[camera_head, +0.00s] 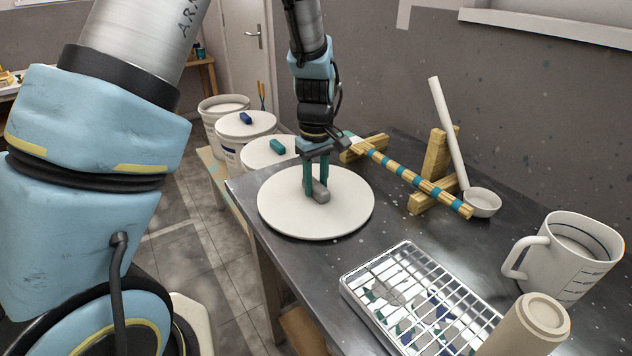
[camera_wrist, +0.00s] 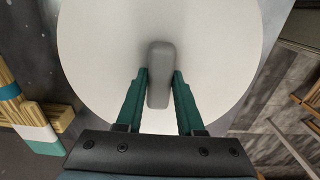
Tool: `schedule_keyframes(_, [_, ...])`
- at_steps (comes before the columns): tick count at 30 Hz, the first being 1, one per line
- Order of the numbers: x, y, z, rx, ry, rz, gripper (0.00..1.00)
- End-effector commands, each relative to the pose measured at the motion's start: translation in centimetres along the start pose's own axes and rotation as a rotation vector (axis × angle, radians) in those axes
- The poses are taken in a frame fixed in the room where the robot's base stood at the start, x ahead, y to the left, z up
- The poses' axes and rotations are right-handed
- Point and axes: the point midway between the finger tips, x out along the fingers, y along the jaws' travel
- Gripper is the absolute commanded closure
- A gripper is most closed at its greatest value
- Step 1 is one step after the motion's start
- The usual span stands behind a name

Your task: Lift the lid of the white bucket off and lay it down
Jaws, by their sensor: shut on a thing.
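The round white lid (camera_head: 280,215) with a grey bar handle (camera_head: 321,195) is at the left end of the dark metal table, flat and level. It looks to be on the table top or just over it; I cannot tell if it touches. My gripper (camera_head: 316,186) points down with its green fingers shut on the grey handle. In the wrist view the handle (camera_wrist: 159,60) sits between the fingertips (camera_wrist: 160,75), with the lid (camera_wrist: 95,45) spread below. An open bucket (camera_head: 212,127) with pale contents stands behind at the left, with no lid on it.
Two more buckets have lids, one with a blue handle (camera_head: 246,118) and one with a teal handle (camera_head: 277,146).

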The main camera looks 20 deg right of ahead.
Motion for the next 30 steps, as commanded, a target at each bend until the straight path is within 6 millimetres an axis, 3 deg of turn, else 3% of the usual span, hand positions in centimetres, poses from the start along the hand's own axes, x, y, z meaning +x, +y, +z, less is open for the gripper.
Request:
schedule_keyframes(1, [0.0,0.0,0.0,0.0,0.0,0.0,1.0])
schedule_keyframes(2, [0.0,0.0,0.0,0.0,0.0,0.0,0.62])
schedule_keyframes(11, [0.0,0.0,0.0,0.0,0.0,0.0,0.29])
schedule_keyframes(22, [-0.8,0.1,0.0,0.001,0.001,0.002,0.28])
schedule_keyframes(30, [-5.6,0.1,0.0,0.001,0.003,0.005,0.28])
